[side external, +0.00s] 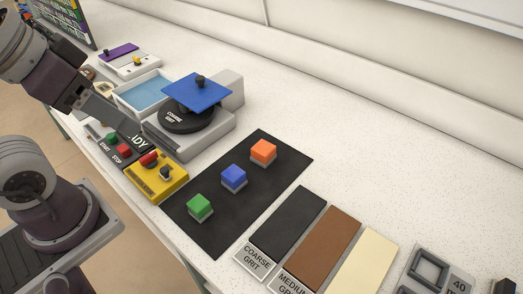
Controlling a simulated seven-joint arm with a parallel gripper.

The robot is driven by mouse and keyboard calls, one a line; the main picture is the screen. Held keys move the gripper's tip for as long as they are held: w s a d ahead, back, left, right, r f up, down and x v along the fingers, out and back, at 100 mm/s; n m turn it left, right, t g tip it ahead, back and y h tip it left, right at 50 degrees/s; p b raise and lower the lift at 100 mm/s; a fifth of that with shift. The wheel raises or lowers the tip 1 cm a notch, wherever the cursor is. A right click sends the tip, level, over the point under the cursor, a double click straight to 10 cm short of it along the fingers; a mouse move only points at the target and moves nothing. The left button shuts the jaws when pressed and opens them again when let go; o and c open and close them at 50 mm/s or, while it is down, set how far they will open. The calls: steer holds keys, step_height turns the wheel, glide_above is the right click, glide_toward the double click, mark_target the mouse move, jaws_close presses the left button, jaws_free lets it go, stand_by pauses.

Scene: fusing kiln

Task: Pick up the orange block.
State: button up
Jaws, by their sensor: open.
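The orange block (263,149) sits on a small grey base at the far end of the black mat (210,230). A blue block (234,176) and a green block (200,205) sit on similar bases, in a row toward the near left. My gripper (136,140) is at the left, over the control boxes and well to the left of the orange block. It is open; I see nothing held in it. Its fingers show edge-on, so their gap is hard to make out. The orange block is unobstructed in this view.
A grinder with a round coarse-grit disc (186,119) and a blue plate (197,91) above it stands left of the mat. A yellow control box (157,182) sits by the mat's left edge. Black, brown (318,248) and cream strips lie at right. The back counter is clear.

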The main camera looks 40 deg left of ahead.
stand_by(0.3)
steer(key=o, duration=0.3)
